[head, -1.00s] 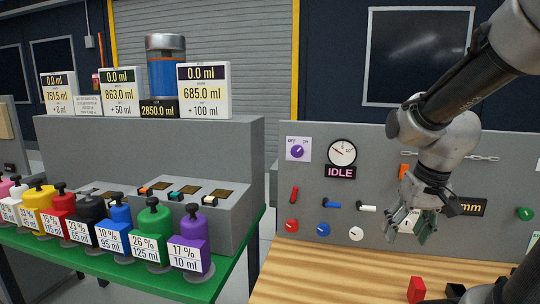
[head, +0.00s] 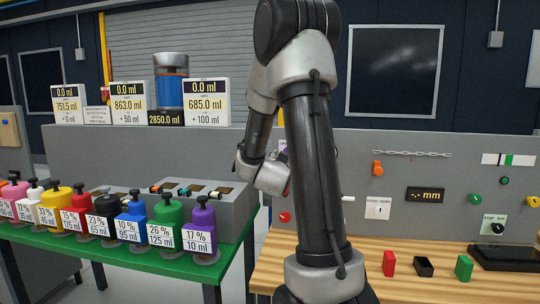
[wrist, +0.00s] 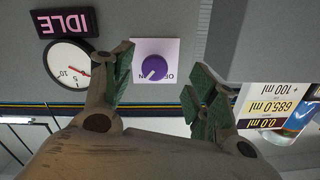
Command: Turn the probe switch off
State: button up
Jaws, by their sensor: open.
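The probe switch is a purple knob (wrist: 154,67) on a white plate (wrist: 171,48). It appears upside down in the wrist view, and its pale pointer line slants toward the ON label. My gripper (wrist: 158,84) is open and empty, with one green-padded finger on each side of the knob in the picture. The fingers look apart from the knob; the remaining distance is hard to tell. In the head view only a sliver of the switch plate (head: 283,146) shows beside my arm, and my fingers are mostly hidden.
A dial gauge (wrist: 68,66) and an IDLE sign (wrist: 65,23) sit beside the switch on the grey panel (head: 400,230). Bottles with pumps stand on the green table (head: 228,250) at left. Small blocks lie on the wooden bench (head: 420,290).

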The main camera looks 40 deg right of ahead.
jog(key=shift+h, duration=0.4)
jog(key=x, duration=0.2)
jog(key=r+x, duration=0.1)
jog(key=x, duration=0.5)
jog(key=shift+s+d+r, duration=0.15)
jog(key=shift+s+r, duration=0.05)
jog(key=shift+s, duration=0.05)
jog(key=c, duration=1)
